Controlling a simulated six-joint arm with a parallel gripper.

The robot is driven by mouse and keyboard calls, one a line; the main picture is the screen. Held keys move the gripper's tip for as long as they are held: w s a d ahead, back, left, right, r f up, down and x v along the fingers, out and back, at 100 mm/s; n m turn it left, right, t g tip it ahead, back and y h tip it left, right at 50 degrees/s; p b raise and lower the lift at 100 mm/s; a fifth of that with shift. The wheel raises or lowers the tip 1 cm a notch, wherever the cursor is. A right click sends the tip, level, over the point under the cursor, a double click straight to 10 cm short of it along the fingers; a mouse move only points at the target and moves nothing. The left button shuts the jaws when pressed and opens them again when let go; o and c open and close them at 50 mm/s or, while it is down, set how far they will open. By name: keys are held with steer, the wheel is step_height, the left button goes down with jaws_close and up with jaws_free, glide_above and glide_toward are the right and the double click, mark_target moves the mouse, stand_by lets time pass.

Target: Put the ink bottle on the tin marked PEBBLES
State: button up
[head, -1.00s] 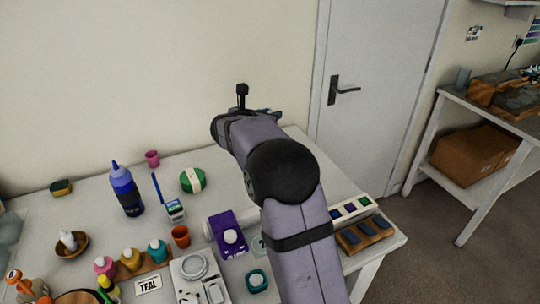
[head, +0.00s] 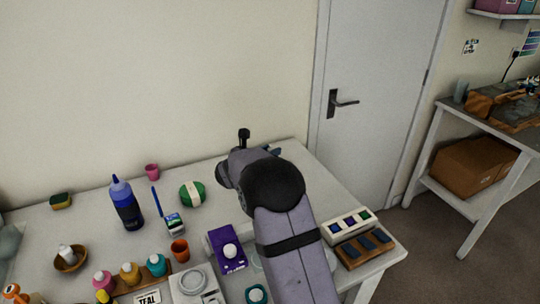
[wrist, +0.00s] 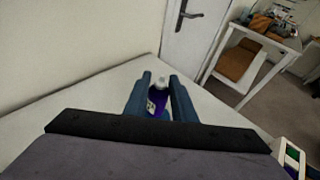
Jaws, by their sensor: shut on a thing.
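My gripper (wrist: 160,77) is shut on a small purple bottle with a pale cap, which I take as the ink bottle (wrist: 157,101). In the wrist view the bottle sits upright between the two blue fingers, with part of a white label showing. In the head view my arm hides the bottle, and only a bit of a blue finger (head: 275,150) shows over the far right of the table. I can read no PEBBLES marking in either view. A bluish patch shows below the bottle between the fingers; I cannot tell what it is.
A green and white round thing (head: 192,194), a blue bottle (head: 126,204), an orange cup (head: 180,250) and a purple box (head: 226,249) stand left of my arm. A pale rack (head: 348,226) lies near the right edge. The table's far right corner looks bare.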

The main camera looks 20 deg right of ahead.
steer(key=shift+f, duration=0.85)
steer(key=shift+f, duration=0.2)
steer(key=o, duration=1)
steer(key=shift+r, duration=0.3)
steer(key=b+v, duration=0.3)
steer(key=v, duration=0.9)
steer(key=shift+f, duration=0.1)
